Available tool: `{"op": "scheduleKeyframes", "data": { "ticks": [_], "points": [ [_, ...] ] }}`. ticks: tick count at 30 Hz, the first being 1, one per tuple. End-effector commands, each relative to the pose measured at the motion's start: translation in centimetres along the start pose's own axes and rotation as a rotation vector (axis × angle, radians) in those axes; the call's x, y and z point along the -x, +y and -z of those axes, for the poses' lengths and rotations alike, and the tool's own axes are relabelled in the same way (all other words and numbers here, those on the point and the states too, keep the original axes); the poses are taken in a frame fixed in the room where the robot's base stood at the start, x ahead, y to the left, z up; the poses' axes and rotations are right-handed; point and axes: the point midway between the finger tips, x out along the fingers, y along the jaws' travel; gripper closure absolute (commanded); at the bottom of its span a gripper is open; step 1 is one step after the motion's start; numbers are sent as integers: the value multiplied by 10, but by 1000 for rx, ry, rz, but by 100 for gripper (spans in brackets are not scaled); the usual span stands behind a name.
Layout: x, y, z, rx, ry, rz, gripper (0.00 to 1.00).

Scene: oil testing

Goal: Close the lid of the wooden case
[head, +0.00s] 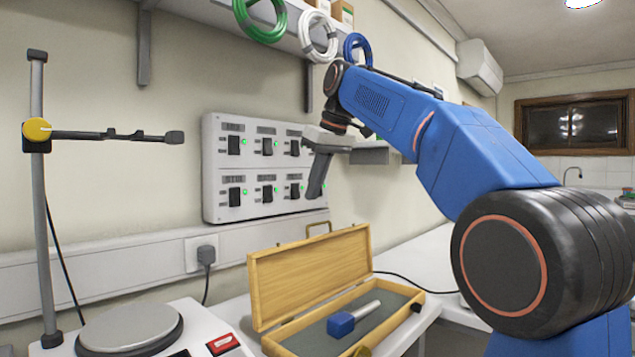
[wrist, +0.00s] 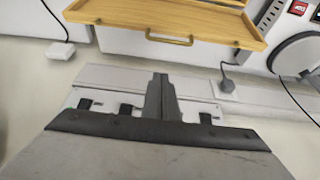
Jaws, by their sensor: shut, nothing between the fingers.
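The wooden case (head: 340,310) stands open on the white bench in the head view. Its lid (head: 310,274) is raised nearly upright at the back, with a metal handle (head: 319,229) on its top edge. A blue-ended tool with a metal shaft (head: 354,318) lies in the grey-lined case. My gripper (head: 318,188) is shut and empty, pointing down above and behind the lid, near the wall panel, apart from the case. In the wrist view, my gripper (wrist: 161,80) shows in front of the wall, with the lid (wrist: 200,18) and handle (wrist: 168,39) beyond it.
A switch panel (head: 265,168) is on the wall close to my gripper. A metal stand with a clamp (head: 40,190) and a hotplate (head: 130,328) are at the left. A plug (head: 206,255) sits in a wall socket. Coiled cables (head: 318,37) hang from the shelf above.

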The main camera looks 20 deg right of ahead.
Motion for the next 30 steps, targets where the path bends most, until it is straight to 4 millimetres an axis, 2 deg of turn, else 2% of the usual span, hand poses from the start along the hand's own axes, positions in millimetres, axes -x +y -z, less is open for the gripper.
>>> {"op": "scheduleKeyframes", "data": {
  "ticks": [10, 18, 30],
  "points": [
    [-62, -1, -1, 0, -1, 1, 100],
    [-49, 0, -31, -1, 1, 0, 100],
    [-46, 0, -38, -1, 1, 0, 100]
  ]
}}
